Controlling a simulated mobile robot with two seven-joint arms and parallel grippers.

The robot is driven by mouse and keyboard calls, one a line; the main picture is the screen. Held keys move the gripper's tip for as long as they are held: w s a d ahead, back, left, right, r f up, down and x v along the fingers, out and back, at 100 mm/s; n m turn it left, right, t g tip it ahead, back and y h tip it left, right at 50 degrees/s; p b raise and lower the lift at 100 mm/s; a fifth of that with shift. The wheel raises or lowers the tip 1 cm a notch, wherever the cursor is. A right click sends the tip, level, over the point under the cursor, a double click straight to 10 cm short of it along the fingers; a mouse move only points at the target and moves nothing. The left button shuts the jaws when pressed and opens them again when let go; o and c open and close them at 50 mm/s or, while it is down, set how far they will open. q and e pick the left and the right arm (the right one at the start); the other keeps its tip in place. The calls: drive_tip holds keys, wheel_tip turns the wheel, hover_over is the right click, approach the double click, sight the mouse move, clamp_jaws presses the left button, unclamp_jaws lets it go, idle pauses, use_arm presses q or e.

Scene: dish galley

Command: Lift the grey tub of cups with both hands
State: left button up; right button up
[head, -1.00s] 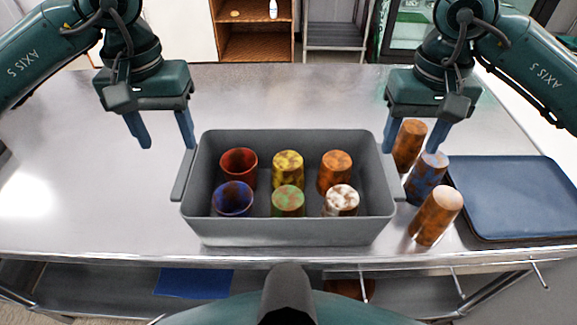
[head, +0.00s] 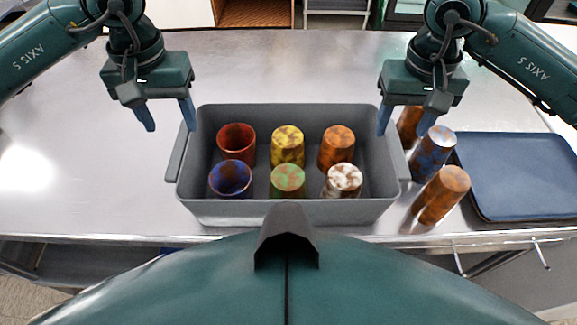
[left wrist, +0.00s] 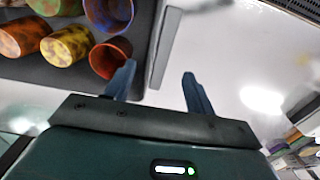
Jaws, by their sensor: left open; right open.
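The grey tub (head: 290,212) stands on the metal counter with side handles at its left and right ends. Inside are several cups: a red cup (head: 236,141), a blue cup (head: 230,179), a yellow cup (head: 288,146), a green cup (head: 287,181), an orange cup (head: 337,148) and a brown-and-white cup (head: 343,180). My left gripper (head: 168,116) is open and empty above the tub's left end. In the left wrist view its fingers (left wrist: 160,88) are apart, near the tub's handle (left wrist: 163,48). My right gripper (head: 404,122) is open and empty above the tub's right end.
Several patterned cups stand just right of the tub, including a blue-brown cup (head: 433,153) and a brown cup (head: 441,195), close to my right gripper. A dark blue tray (head: 520,180) lies further right. The counter (head: 90,140) left of the tub is clear.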

sight(182, 146)
use_arm(q)
wheel_tip(182, 146, down, 8)
drive_tip(key=shift+f, duration=0.1)
use_arm(e)
wheel_tip(182, 146, down, 8)
use_arm(q)
drive_tip(key=shift+c, duration=0.4)
use_arm(e)
drive_tip(key=shift+c, duration=0.5)
use_arm(q)
clamp_jaws()
use_arm(e)
clamp_jaws()
